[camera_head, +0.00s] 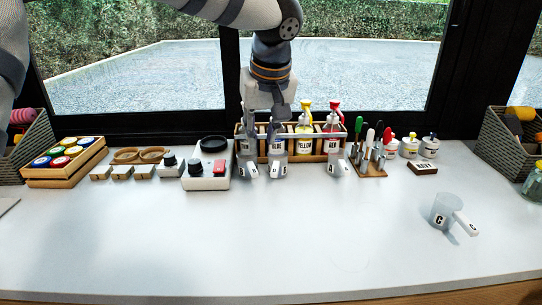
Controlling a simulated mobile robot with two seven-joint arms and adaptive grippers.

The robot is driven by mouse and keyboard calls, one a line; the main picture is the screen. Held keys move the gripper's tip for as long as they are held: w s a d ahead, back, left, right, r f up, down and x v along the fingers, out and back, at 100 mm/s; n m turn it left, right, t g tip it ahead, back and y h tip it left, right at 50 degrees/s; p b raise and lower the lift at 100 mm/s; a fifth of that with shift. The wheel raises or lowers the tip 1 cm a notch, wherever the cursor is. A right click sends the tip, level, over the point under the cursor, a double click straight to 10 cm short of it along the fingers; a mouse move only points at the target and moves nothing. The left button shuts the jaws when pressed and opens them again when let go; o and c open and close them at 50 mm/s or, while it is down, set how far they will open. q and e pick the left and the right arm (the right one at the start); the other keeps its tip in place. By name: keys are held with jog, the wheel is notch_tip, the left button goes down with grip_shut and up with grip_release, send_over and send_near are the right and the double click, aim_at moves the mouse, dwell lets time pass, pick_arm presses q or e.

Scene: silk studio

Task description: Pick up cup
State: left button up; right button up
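A clear measuring cup (445,212) marked C stands alone at the right of the white table, its white handle pointing right and toward the front. More small clear cups with white lettered handles stand along the rack: a left cup (247,165), a middle cup (278,164) and a right cup (338,164). My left gripper (264,128) hangs down at the left part of the rack, above and behind the left and middle cups. Its fingers look spread, with no cup visibly held. Its tips are hard to separate from the bottles behind. My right gripper is out of view.
The wooden rack (313,151) holds bottles, including yellow (304,132) and red (333,132). A scale-like device (207,165), a tool block (368,162) and white jars (409,147) stand nearby. Baskets (503,140) flank the table. The front is clear.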

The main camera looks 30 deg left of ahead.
pick_arm(q)
send_over(253, 168)
jog(key=s+d, duration=0.2)
notch_tip(253, 168, down, 5)
jog(key=x, duration=0.3)
jog(key=b+x, duration=0.1)
jog(key=x, duration=0.2)
jog(key=shift+w+a+f, duration=0.15)
jog(key=shift+w+a, duration=0.1)
jog(key=shift+a, duration=0.05)
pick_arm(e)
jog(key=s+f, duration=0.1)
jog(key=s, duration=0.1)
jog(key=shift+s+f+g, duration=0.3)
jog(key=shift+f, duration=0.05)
pick_arm(q)
grip_shut()
